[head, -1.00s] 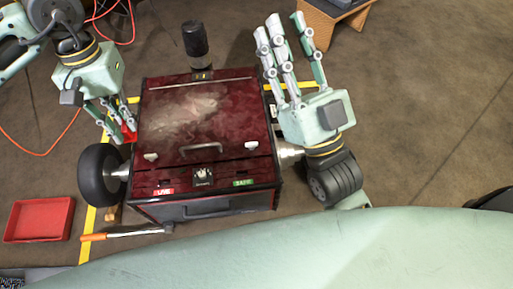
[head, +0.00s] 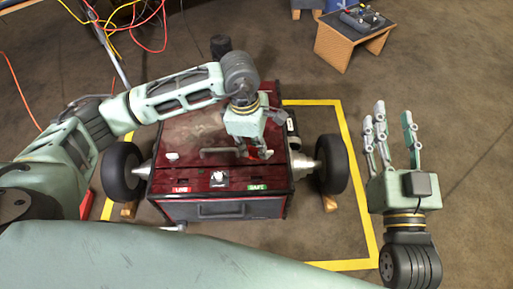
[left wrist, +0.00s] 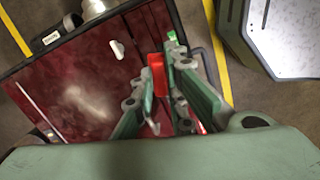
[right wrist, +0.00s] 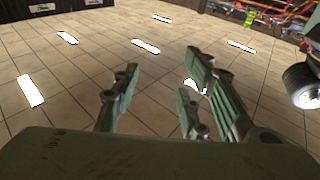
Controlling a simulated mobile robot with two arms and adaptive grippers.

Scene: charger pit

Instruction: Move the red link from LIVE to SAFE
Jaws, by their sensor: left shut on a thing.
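The dark red charger box (head: 185,160) stands on wheels inside a yellow floor outline. Its front edge has a red LIVE label (head: 181,190) at left and a green SAFE label (head: 257,187) at right. My left gripper (head: 256,152) is over the right part of the lid, behind the SAFE label. In the left wrist view it is shut on the red link (left wrist: 157,75), held between the fingers; fingers hide part of it. I cannot tell if the link touches the box. My right gripper (head: 393,128) is open and empty, right of the box.
Wheels (head: 332,165) flank the box. A wooden stand (head: 345,45) is at back right. Floor around my right gripper is clear.

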